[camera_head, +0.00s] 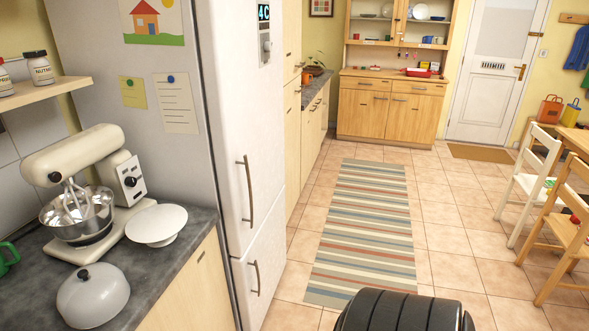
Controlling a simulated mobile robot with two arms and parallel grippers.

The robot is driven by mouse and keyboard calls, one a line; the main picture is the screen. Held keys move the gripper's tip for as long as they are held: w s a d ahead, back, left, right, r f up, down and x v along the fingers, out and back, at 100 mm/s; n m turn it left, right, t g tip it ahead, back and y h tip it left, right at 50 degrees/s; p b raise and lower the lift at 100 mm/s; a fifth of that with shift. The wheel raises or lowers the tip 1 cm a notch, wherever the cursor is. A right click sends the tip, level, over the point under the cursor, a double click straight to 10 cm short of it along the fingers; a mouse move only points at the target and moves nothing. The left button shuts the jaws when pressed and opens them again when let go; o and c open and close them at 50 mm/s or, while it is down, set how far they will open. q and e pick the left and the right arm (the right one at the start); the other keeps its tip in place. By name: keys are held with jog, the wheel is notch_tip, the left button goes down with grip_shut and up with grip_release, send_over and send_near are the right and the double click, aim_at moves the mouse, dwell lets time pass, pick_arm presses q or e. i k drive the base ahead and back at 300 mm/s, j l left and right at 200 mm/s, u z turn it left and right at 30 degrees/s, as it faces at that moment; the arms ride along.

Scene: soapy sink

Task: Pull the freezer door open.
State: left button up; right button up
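A tall white fridge-freezer (200,90) stands left of centre, its front facing right. Its large upper door (235,125) has a long vertical bar handle (247,190) and a display reading 4C. Below a seam is the smaller lower door (268,255), which looks to be the freezer door, with a shorter vertical handle (254,278). Both doors look shut, flush with the body. The bottom of the lower door is cut off by the picture edge. Neither of my grippers is in view.
A dark counter (185,225) with a stand mixer (85,180), a cake stand (157,224) and a grey dome lid (93,295) adjoins the fridge at left. A striped rug (365,225) lies on open tiled floor. Chairs (530,190) stand at right. A dark ribbed part, apparently mine, shows at the bottom.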

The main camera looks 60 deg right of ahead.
aim_at(269, 262)
jog(key=z, duration=1.8)
